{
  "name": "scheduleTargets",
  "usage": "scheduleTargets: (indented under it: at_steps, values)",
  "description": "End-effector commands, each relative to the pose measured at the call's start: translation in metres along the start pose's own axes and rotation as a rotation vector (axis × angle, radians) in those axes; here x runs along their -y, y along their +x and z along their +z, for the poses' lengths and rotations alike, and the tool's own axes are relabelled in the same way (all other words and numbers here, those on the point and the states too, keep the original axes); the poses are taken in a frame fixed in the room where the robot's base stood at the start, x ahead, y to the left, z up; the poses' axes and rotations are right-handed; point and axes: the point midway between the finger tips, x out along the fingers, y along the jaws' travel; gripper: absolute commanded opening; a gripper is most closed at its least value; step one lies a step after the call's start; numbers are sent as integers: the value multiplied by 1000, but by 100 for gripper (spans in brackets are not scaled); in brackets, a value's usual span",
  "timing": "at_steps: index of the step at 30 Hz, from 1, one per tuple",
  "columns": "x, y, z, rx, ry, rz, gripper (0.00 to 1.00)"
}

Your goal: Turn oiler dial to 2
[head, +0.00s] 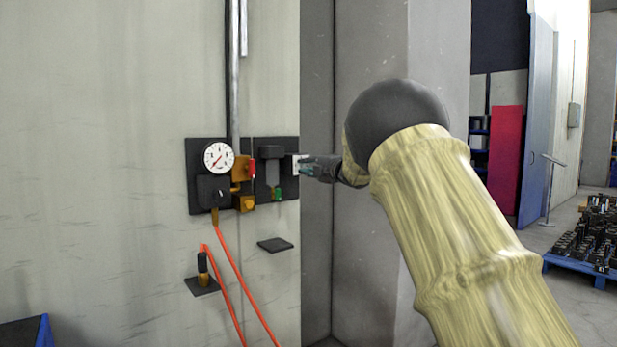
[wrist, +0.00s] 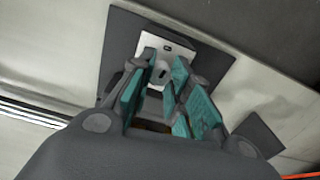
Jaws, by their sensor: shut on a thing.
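The oiler dial (wrist: 160,76) is a small light grey round knob with a dark mark on its face, in the wrist view. It sits in front of a white plate (wrist: 150,42) on a dark panel. The plate's edge also shows in the head view (head: 296,161), at the panel's right side. My gripper (wrist: 158,82) has teal pads on either side of the dial and is shut on it. In the head view my gripper (head: 312,166) reaches the plate from the right. Fingers hide part of the plate, and I cannot read any number or the dial's setting.
The dark panel (head: 200,147) on the wall carries a round gauge (head: 218,157), a red lever (head: 252,168) and a grey bowl with a green base (head: 277,194). Orange hoses (head: 237,279) hang below. A small dark shelf (head: 275,245) juts out beneath. A wall corner stands close right.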

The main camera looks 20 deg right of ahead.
Motion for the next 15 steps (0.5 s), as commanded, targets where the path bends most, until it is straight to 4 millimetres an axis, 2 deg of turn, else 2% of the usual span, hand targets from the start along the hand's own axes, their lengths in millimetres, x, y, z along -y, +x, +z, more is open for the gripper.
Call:
scheduleTargets:
  at_steps: [1, 15]
  values:
    - [5, 0, 0, 0, -30, -1, 0]
    - [2, 0, 0, 1, -179, -2, 0]
